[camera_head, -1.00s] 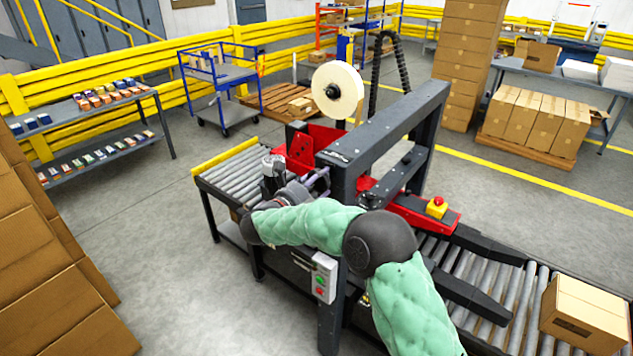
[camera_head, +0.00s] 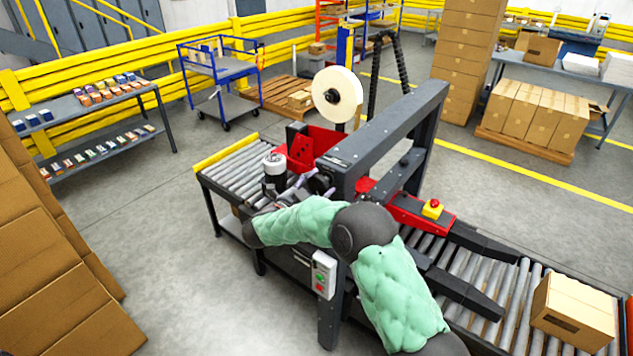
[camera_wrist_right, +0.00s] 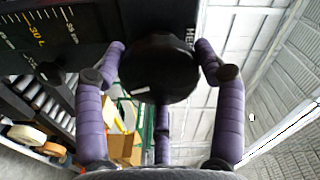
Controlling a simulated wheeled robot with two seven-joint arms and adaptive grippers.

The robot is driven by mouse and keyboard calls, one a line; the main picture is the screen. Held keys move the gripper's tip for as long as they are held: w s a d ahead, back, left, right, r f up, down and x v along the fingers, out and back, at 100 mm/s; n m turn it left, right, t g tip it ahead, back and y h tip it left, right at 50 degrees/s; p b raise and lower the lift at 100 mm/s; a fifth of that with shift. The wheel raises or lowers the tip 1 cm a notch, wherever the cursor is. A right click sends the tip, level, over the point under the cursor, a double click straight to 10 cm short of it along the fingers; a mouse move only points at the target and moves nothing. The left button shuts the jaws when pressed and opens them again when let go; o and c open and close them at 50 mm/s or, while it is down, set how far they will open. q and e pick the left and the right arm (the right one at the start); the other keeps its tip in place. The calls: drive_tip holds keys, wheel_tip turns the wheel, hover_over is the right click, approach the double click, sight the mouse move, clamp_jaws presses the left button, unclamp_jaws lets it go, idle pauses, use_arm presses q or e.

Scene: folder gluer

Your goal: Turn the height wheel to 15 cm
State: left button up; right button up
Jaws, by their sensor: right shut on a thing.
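The height wheel (camera_wrist_right: 158,72) is a round black knob in the right wrist view. My right gripper (camera_wrist_right: 161,50) has its purple fingers on both sides of the wheel and is shut on it. A dark panel (camera_wrist_right: 100,22) behind carries a printed scale with "30" in yellow at the left and partly hidden lettering by the wheel. No clear pointer reading shows. In the head view my right gripper (camera_head: 312,184) is at the machine's near side, under the frame, and my arm hides the wheel. My left gripper is not in view.
The dark machine frame (camera_head: 395,130) arches over the roller conveyor (camera_head: 240,170). A red part (camera_head: 300,150) and tape roll (camera_head: 337,94) stand by it. A control box (camera_head: 324,274) is close below my arm. A carton (camera_head: 575,312) sits on the rollers at right.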

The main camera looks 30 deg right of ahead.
drive_tip(key=n+p, duration=0.4)
drive_tip(key=n, duration=0.2)
drive_tip(key=shift+d+r, duration=0.1)
drive_tip(key=shift+r+n+p, duration=0.15)
drive_tip(key=shift+n+p, duration=1.2)
drive_tip(key=shift+n, duration=0.55)
drive_tip(key=shift+w+r, duration=0.1)
drive_tip(key=shift+r, duration=0.05)
drive_tip(key=o, duration=1.1)
drive_tip(key=shift+o, duration=0.2)
drive_tip(key=shift+a+f, duration=0.2)
drive_tip(key=shift+a, duration=0.1)
drive_tip(key=v, duration=1.1)
drive_tip(key=shift+a, duration=0.2)
